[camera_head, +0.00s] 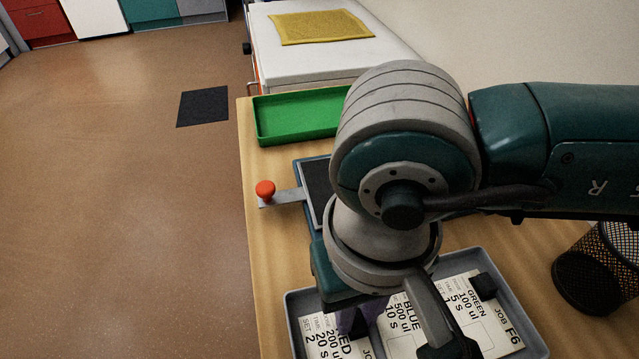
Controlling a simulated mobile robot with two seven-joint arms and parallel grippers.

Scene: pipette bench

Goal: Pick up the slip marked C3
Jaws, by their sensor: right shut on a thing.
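A grey tray (533,341) at the bottom holds three white slips. The right slip (494,325) reads JOB F6, GREEN, 100 ul, 5 s. The middle slip (402,341) reads BLUE, 500 ul, 10 s. The left slip (324,334) reads RED, 200 ul, 20 s. The job codes of the middle and left slips are hidden, so I cannot tell which is C3. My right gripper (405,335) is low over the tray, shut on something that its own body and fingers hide. My left gripper is not in view.
A green tray (290,133) lies at the table's back left. A dark device with a red knob (265,188) stands behind the grey tray, partly hidden by my right arm. A mesh bin (590,275) is at right. A yellow cloth (320,27) lies beyond on a white surface.

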